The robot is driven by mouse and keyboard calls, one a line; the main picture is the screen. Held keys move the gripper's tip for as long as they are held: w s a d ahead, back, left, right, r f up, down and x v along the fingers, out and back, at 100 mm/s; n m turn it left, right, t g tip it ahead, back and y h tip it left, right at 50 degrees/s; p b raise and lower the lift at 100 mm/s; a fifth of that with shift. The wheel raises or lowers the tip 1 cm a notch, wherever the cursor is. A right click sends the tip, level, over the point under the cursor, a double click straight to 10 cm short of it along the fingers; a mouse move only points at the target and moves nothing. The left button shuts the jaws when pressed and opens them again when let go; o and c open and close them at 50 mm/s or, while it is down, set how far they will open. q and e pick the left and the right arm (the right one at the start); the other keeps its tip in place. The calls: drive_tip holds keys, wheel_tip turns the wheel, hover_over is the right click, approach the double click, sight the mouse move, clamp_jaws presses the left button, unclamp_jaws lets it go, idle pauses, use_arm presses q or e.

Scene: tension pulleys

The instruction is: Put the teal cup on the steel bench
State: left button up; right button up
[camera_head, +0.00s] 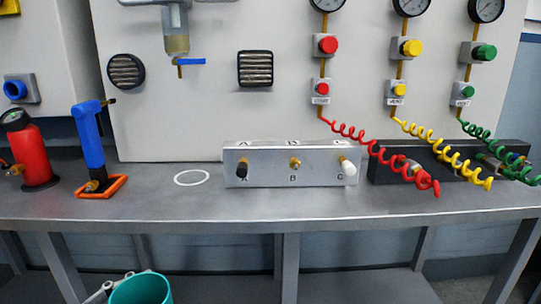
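The teal cup (142,291) is at the bottom left, its open rim facing up and its lower part cut off by the picture edge. It is in front of the steel bench (250,212), lower in the picture than the bench's front edge. Light grey fingers of my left gripper (116,286) touch the cup's left rim side and appear closed on it; the rest of that gripper is hidden or out of frame. The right gripper is not in view.
A white ring (191,177) marks a bare spot on the bench. Left of it stand a blue tool on an orange base (98,187) and a red bottle (32,155). A lettered metal block (270,178) and coiled hoses (408,160) are to the right.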

use_arm(q)
drive_tip(key=w+a+r+n+t+y, duration=0.2)
drive_tip(key=r+t+y, duration=0.1)
drive_tip(key=r, duration=0.5)
drive_tip(key=w+a+r+n+t+y, duration=0.1)
drive_tip(key=w+r+n+t+y, duration=0.1)
drive_tip(key=r, duration=0.7)
drive_tip(key=shift+w+a+n+t+y, duration=0.4)
drive_tip(key=shift+n+t+y, duration=0.15)
drive_tip(key=shift+n, duration=0.25)
